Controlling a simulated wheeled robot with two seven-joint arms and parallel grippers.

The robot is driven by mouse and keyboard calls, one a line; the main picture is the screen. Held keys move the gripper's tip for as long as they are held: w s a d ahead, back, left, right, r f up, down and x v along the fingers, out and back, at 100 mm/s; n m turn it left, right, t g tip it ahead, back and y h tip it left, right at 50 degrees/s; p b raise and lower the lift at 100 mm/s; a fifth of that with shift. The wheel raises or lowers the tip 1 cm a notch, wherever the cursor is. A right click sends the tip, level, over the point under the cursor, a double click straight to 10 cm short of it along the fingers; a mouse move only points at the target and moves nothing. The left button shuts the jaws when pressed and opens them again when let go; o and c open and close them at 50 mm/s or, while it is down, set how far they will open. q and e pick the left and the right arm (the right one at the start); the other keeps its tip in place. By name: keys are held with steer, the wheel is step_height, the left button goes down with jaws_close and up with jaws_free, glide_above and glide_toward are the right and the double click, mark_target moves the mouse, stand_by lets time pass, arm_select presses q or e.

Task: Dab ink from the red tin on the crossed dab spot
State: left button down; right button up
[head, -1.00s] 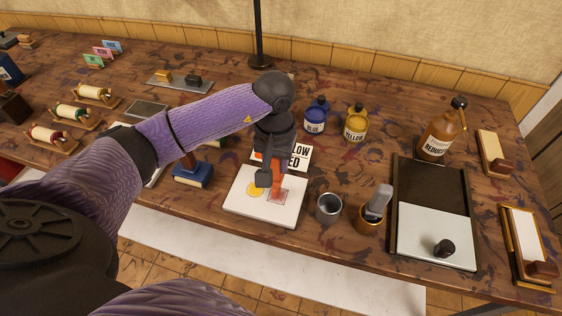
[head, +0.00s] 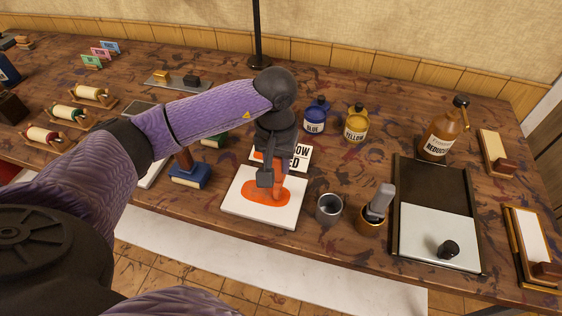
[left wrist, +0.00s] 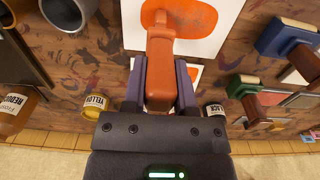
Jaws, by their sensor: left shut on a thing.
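My left gripper (head: 272,172) is shut on an orange-brown tool handle (left wrist: 160,75) above a white slab (head: 240,212). The tool's lower end reaches the slab, at the right part of a broad orange smear (head: 258,192). The smear also shows in the left wrist view (left wrist: 195,18), just beyond the tool. I see no crossed mark on the slab. A white card (head: 302,159) with partly hidden lettering, "OW" and "ED", lies behind the gripper. I cannot make out the red tin. My right gripper is not in view.
A grey cup (head: 329,209) and a copper cup (head: 369,224) holding a grey tool stand right of the slab. A dark and white plate (head: 430,235) lies farther right. Blue (head: 315,117) and yellow (head: 356,124) bottles stand behind. A blue-based stamp (head: 188,178) is left.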

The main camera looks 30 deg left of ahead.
arm_select(q)
steer(key=shift+s+a, duration=0.2)
steer(key=shift+a, duration=0.55)
step_height(320, 180, up, 7)
steer(key=p, duration=0.4)
